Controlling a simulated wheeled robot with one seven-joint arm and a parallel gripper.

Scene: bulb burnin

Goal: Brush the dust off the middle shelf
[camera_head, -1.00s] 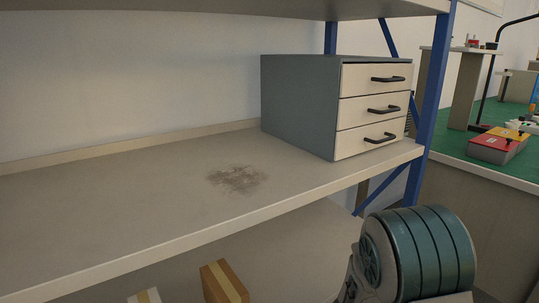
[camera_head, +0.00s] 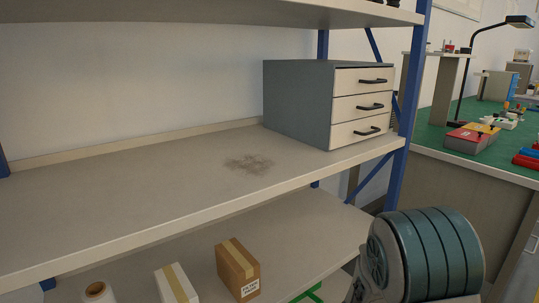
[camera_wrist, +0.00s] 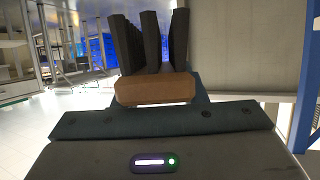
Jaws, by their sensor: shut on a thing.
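The middle shelf (camera_head: 130,185) is a beige board that crosses the head view. A brown patch of dust (camera_head: 249,164) lies on it, left of the drawer unit and set back from the front edge. In the wrist view my gripper (camera_wrist: 157,103) is shut on a brush with a wooden block (camera_wrist: 155,90); dark bristle-like strips (camera_wrist: 133,45) stand beyond the block. The fingertips are hard to make out.
A grey drawer unit (camera_head: 297,100) stands at the shelf's right end. Blue posts (camera_head: 408,110) and an upper shelf (camera_head: 230,12) frame the space. Boxes (camera_head: 237,268) stand on the lower shelf. The middle shelf's left part is clear. A green-topped bench (camera_head: 500,160) is at right.

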